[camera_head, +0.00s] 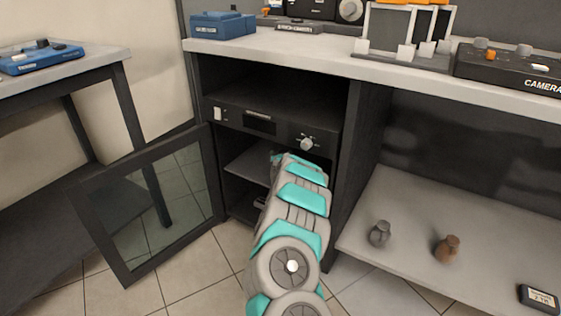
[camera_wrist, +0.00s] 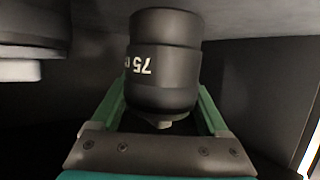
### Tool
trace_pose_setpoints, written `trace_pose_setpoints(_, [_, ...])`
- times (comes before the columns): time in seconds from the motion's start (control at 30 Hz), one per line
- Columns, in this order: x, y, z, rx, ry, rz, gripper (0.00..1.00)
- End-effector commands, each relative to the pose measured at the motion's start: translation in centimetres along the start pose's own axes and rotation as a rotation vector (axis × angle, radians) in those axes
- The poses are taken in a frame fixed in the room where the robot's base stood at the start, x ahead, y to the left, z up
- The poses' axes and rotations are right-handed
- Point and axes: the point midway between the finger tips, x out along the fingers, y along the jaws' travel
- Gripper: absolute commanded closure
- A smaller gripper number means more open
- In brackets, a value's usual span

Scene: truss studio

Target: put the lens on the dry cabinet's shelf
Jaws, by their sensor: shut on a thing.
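The lens (camera_wrist: 163,60) is a black cylinder marked "75" upside down in the wrist view. My gripper (camera_wrist: 163,105) is shut on it, with a green finger on each side. The dry cabinet (camera_head: 262,124) is dark, with a control panel and knob, and its glass door (camera_head: 177,190) stands open to the left. Its shelf (camera_head: 247,166) shows below the panel, to the left of my arm. In the head view my arm reaches into the cabinet opening; the gripper and lens are hidden there. Whether the lens touches the shelf cannot be told.
A small dark item (camera_head: 259,202) lies low in the cabinet. A pale round-edged thing (camera_wrist: 20,68) is at the wrist view's left. Two small jugs, one grey (camera_head: 379,233) and one brown (camera_head: 447,248), stand on the lower board at right. The cabinet's side wall (camera_head: 352,160) is close to my arm.

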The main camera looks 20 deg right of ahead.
Motion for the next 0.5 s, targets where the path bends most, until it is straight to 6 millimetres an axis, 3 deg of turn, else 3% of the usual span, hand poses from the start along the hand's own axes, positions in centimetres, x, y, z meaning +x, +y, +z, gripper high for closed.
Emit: trace_pose_setpoints(0.5, [5.2, 0.2, -1.6, -0.001, 0.006, 0.002, 1.0])
